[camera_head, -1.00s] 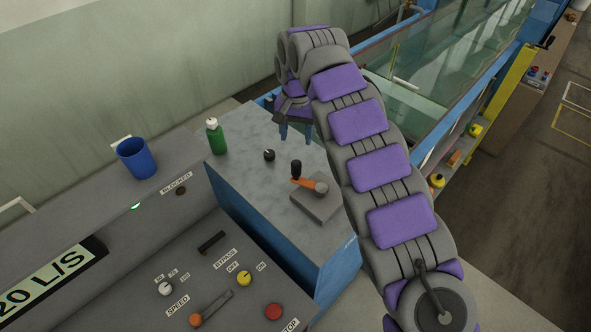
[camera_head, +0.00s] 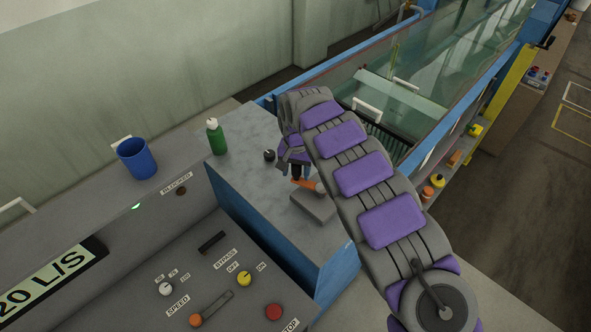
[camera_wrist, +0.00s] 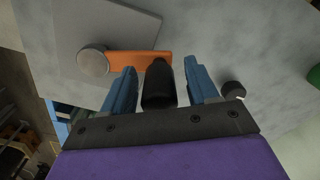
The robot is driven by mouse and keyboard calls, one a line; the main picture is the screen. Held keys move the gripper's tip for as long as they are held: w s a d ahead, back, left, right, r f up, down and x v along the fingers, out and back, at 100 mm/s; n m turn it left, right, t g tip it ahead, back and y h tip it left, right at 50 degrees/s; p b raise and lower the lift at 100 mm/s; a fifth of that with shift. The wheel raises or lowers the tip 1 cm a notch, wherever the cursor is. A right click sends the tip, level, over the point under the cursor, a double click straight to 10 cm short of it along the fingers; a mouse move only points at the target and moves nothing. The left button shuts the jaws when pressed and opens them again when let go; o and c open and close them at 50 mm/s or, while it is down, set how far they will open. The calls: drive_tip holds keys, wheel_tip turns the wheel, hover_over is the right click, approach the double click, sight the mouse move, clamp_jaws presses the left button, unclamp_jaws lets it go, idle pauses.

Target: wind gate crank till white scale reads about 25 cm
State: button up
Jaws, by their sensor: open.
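The gate crank is an orange arm (camera_head: 307,183) on a grey base plate (camera_head: 313,207), with a round grey hub (camera_wrist: 93,61) and an upright black handle (camera_wrist: 158,84). My gripper (camera_wrist: 160,85) points down over the crank. In the wrist view its blue fingers stand on either side of the black handle, with a gap visible on both sides. The fingers are open and not closed on it. In the head view my arm and gripper hide part of the crank. I cannot make out a readable white scale.
A black knob (camera_head: 269,155) and a green bottle (camera_head: 216,137) stand on the grey top, left of my gripper. A blue cup (camera_head: 137,158) stands farther left. The control panel with a red button (camera_head: 273,311) is in front. The glass flume (camera_head: 420,85) runs behind my arm.

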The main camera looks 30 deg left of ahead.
drive_tip(key=shift+f, duration=0.1)
drive_tip(key=shift+c, duration=0.3)
clamp_jaws()
idle(0.4)
